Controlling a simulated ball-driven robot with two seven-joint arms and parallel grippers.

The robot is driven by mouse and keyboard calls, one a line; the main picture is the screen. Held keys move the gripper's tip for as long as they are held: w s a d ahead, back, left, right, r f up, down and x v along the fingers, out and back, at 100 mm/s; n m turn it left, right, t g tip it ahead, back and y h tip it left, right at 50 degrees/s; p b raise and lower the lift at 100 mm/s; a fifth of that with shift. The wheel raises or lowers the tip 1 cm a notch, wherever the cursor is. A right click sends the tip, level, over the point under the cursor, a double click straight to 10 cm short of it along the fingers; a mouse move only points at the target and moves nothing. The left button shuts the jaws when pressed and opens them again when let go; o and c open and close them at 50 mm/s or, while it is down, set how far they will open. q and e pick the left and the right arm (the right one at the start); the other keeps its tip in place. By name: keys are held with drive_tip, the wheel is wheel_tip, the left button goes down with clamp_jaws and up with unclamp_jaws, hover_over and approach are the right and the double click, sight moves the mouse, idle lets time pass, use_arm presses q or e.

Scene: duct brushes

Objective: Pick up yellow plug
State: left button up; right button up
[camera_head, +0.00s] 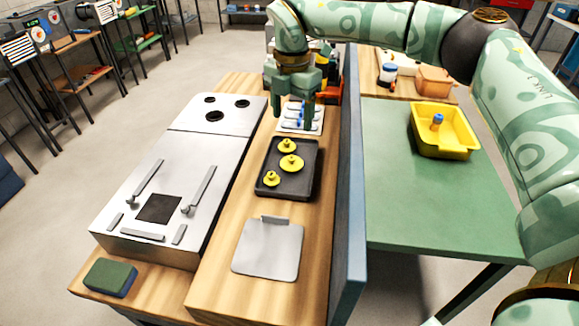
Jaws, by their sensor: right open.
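Three yellow plugs stand on a dark tray (305,186) on the wooden bench: one at the back (287,146), one in the middle (291,162) and one at the front left (271,179). Each has a round flange with a small knob on top. My right gripper (293,119) points down with its fingers apart, behind the dark tray and above a white rack (318,128) with blue pieces. It is empty and appears apart from the plugs. The gripper partly hides the rack. My left gripper is out of view.
A blue divider (350,180) stands along the bench's right edge. Beyond it, a green table (430,200) holds a yellow bin (462,150) with a blue-topped piece. A metal panel box with holes (200,150) is left of the tray; a grey plate (268,250) lies in front.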

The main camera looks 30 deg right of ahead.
drive_tip(key=b, duration=0.1)
hover_over(291, 157)
wheel_tip(291, 157, down, 8)
drive_tip(key=shift+r, duration=0.2)
wheel_tip(291, 157, down, 5)
drive_tip(key=shift+d+f+b, duration=0.1)
drive_tip(key=shift+f+b, duration=0.1)
drive_tip(key=shift+b, duration=0.75)
drive_tip(key=shift+r, duration=0.1)
drive_tip(key=c, duration=0.8)
